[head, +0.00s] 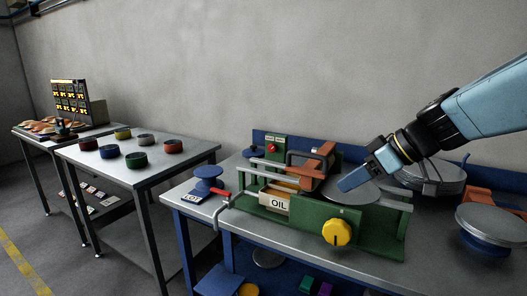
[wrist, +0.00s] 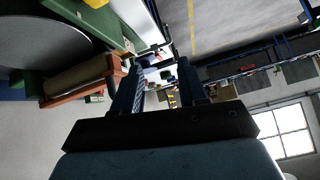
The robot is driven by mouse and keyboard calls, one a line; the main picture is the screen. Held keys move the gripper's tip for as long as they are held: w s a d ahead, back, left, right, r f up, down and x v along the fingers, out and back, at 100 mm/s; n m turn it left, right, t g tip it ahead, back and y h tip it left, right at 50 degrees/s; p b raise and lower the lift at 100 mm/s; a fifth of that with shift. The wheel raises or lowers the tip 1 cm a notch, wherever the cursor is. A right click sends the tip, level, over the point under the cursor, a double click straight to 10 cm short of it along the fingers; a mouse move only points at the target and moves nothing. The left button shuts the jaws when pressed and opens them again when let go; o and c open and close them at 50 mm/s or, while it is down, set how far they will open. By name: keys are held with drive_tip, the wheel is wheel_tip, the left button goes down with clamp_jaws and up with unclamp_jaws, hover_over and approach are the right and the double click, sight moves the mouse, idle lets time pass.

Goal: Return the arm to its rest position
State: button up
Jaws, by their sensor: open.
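My blue arm reaches in from the right in the head view, with my gripper (head: 356,178) over the green machine (head: 372,226) on the blue-framed bench. The fingers angle down to the left, close to a grey disc (head: 350,192) on the machine; I cannot tell if they touch it. In the wrist view my two dark fingers (wrist: 158,85) stand apart with nothing held between them. The green machine, its grey disc (wrist: 40,45) and a brown roller (wrist: 80,80) lie to the left there.
The machine carries a yellow knob (head: 337,233), an OIL label and a red button (head: 272,147). Round grey plates (head: 490,222) stand at the right. A middle table (head: 140,172) holds several coloured pots. A lit panel (head: 72,96) stands far left. The space above the benches is clear.

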drive_tip(key=s+d+m+t+h, duration=0.1)
drive_tip(key=s+d+m+h, duration=0.3)
drive_tip(key=s+m+h, duration=0.3)
drive_tip(key=s+m, duration=0.2)
drive_tip(key=shift+f+m+h, duration=0.2)
drive_tip(key=shift+m+h, duration=0.2)
